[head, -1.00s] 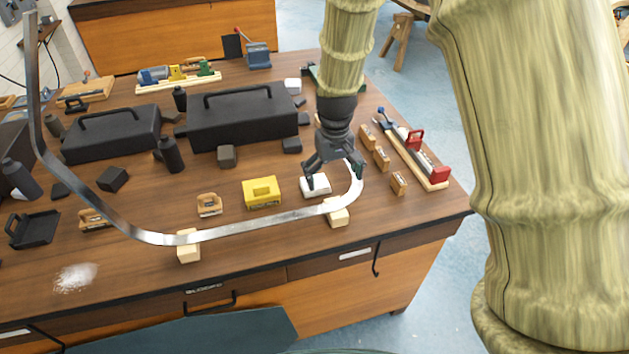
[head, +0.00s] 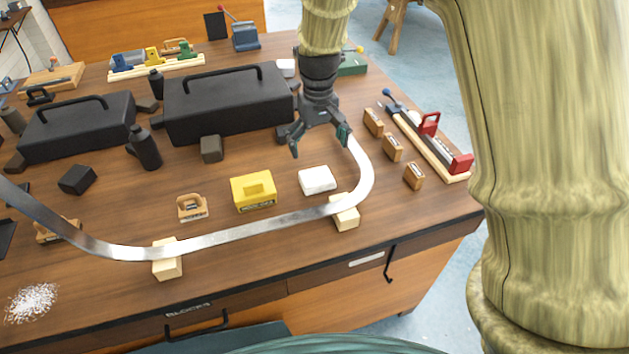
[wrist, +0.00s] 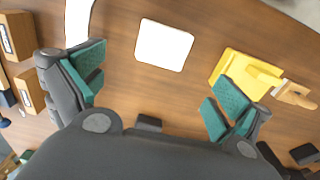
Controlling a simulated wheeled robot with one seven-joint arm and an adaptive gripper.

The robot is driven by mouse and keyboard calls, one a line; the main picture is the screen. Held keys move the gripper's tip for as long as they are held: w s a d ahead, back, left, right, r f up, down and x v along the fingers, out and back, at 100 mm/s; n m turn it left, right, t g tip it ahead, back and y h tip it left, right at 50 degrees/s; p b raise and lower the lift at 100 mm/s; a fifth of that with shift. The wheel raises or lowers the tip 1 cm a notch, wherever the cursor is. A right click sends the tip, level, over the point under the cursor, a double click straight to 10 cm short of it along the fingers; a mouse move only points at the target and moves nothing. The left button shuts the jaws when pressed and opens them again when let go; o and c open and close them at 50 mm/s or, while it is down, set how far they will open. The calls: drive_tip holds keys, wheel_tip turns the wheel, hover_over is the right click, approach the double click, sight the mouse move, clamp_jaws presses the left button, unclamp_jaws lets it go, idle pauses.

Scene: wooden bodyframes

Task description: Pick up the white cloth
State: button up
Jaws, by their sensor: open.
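The white cloth (head: 317,180) is a small folded white block lying flat on the wooden workbench, between the yellow box and the curved metal strip's bend. In the wrist view the white cloth (wrist: 164,45) shows whole, ahead of the fingers and near the middle. My gripper (head: 319,146) is open and empty, above the bench and behind the cloth. In the wrist view my gripper (wrist: 158,92) has its teal-padded fingers spread wide, with bare wood between them. The fingers are apart from the cloth.
A yellow box (head: 253,190) stands left of the cloth. A curved metal strip (head: 240,232) on wooden blocks (head: 344,214) runs in front and to the right. A black toolbox (head: 225,104) is behind, left of my gripper. Small wooden planes (head: 392,147) stand to the right.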

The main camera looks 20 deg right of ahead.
sight(317, 175)
drive_tip(key=shift+s+f, duration=0.1)
drive_tip(key=shift+f, duration=0.5)
wheel_tip(317, 175, down, 3)
drive_tip(key=shift+f+p, duration=0.1)
drive_tip(key=shift+p, duration=0.45)
drive_tip(key=shift+f+p, duration=0.5)
drive_tip(key=shift+f, duration=0.55)
drive_tip(key=shift+s+a+f+p, duration=0.1)
drive_tip(key=shift+f+p, duration=0.65)
drive_tip(key=shift+f, duration=1.35)
drive_tip(key=c, duration=1)
